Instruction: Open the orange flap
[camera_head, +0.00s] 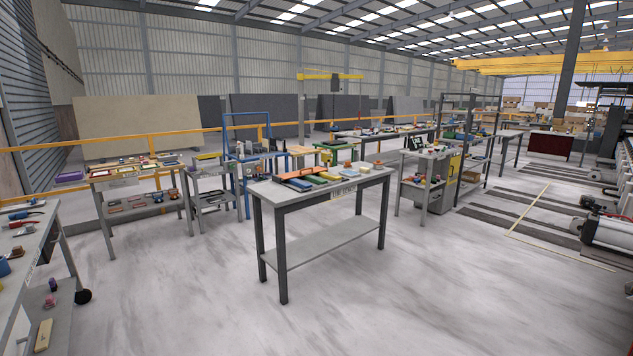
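A grey workbench (310,196) with a lower shelf stands in the middle of the view, some distance ahead. A row of flat coloured pieces lies on its top. An orange-red strip (297,174) lies at the left of that row, by a dark piece. Green, blue and yellow pieces sit beside it. A small orange block (347,166) sits farther right on the bench. The pieces are too small to tell which is the orange flap or whether it is open or closed. Neither of my grippers is in view.
A bench (30,235) with tools stands at the near left. Other loaded tables (135,170) stand behind, along a yellow railing (40,148). A trolley (425,175) is right of the middle bench. The pale floor (400,300) in front is clear.

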